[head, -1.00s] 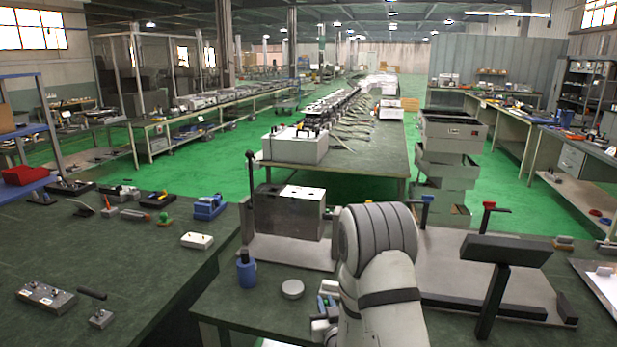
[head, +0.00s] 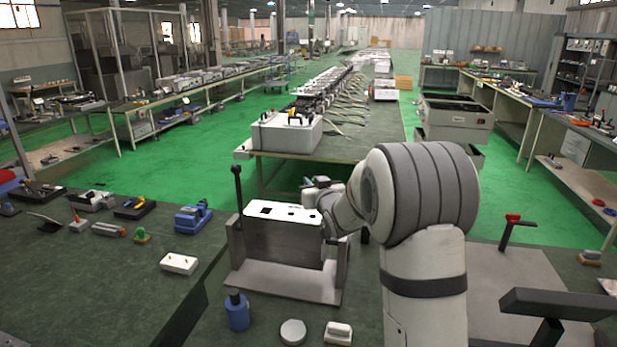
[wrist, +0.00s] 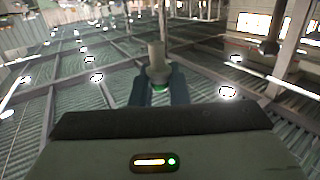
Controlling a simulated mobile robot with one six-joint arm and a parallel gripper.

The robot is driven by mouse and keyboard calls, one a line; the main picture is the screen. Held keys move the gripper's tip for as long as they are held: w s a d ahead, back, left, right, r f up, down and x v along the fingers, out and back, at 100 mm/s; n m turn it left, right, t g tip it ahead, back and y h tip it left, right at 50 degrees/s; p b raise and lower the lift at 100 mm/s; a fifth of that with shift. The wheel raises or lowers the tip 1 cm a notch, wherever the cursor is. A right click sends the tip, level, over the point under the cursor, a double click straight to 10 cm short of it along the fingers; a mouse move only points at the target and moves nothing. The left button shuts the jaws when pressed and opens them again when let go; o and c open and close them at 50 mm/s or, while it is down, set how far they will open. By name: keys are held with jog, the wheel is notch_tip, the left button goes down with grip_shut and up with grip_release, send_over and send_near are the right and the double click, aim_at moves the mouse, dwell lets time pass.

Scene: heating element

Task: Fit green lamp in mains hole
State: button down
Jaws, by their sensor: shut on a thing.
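My gripper (wrist: 158,88) is shut on the green lamp (wrist: 157,62) in the wrist view. The lamp shows a pale grey stem pointing away from the gripper and a green part between the fingers. In the head view my gripper (head: 309,184) is small, just above and behind the right end of the housing, and the lamp cannot be made out clearly. The grey housing (head: 283,242) stands in a holder with its white top panel (head: 285,211) facing up. The panel has a dark square opening at left and smaller holes to the right; I cannot tell which is the mains hole.
A black upright lever (head: 238,195) stands left of the housing. A blue bottle (head: 236,311), a grey disc (head: 293,332) and a white block (head: 338,332) lie in front. A red-topped clamp (head: 512,220) and black panel (head: 558,303) stand at right. My arm hides the middle right.

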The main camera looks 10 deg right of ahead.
jog(key=shift+s+f+b, duration=0.15)
jog(key=shift+s+b, duration=0.05)
jog(key=shift+b, duration=0.8)
notch_tip(320, 180, down, 6)
jog(key=b, duration=0.5)
jog(key=shift+r, duration=0.25)
jog(key=shift+b, duration=1.5)
dwell(0.6)
jog(key=shift+f+b, duration=1.8)
jog(key=shift+b, duration=0.25)
jog(key=c, duration=1.3)
grip_release()
